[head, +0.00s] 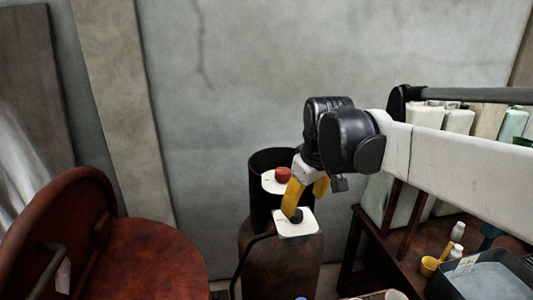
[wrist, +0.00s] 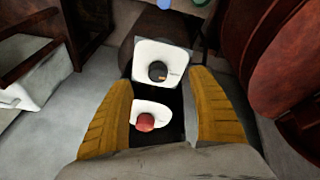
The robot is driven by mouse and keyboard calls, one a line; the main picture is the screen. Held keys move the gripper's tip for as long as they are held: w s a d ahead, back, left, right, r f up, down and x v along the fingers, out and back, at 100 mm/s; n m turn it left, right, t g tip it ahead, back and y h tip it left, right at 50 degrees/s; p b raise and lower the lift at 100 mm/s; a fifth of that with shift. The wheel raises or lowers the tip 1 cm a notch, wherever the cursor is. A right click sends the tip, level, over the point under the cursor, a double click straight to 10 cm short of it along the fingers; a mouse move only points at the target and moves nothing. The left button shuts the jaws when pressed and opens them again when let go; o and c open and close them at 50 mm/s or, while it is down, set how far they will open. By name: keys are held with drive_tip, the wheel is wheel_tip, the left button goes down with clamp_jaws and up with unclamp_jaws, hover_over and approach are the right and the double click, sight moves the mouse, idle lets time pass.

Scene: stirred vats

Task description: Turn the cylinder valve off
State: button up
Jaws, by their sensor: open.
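Two valve knobs show, each on a white plate. The black knob (wrist: 157,71) with an orange mark sits on the far plate (wrist: 160,52) in the wrist view; in the head view this black knob (head: 296,215) is above a rusty brown cylinder (head: 280,265). The red knob (wrist: 145,122) is on the nearer plate in the wrist view; in the head view the red knob (head: 283,174) is by a dark open-topped cylinder (head: 262,200). My gripper (wrist: 161,80) has its yellow fingers apart, with the black knob between the fingertip lines. Contact cannot be told.
A dark wooden table (head: 385,250) at the right bears bottles, a yellow cup (head: 429,266) and a grey tub (head: 490,280). A plain wall (head: 240,80) is behind.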

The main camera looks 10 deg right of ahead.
drive_tip(key=w+r+n+g+p, duration=0.25)
drive_tip(key=w+r+p, duration=0.5)
drive_tip(key=w, duration=0.45)
drive_tip(key=n+g+p, duration=0.2)
drive_tip(key=n+p, duration=0.2)
drive_tip(key=p, duration=0.4)
hover_over(284, 170)
drive_tip(key=shift+s+d+f+m+t, duration=0.15)
drive_tip(key=shift+f+m+t, duration=0.1)
drive_tip(key=shift+f, duration=0.3)
drive_tip(key=shift+w+f+p, duration=0.3)
drive_tip(key=shift+f, duration=0.05)
drive_tip(key=f, duration=1)
drive_tip(key=shift+s+f+b, duration=0.2)
drive_tip(key=shift+f+b, duration=0.1)
drive_tip(key=shift+f, duration=0.1)
drive_tip(key=c, duration=1.2)
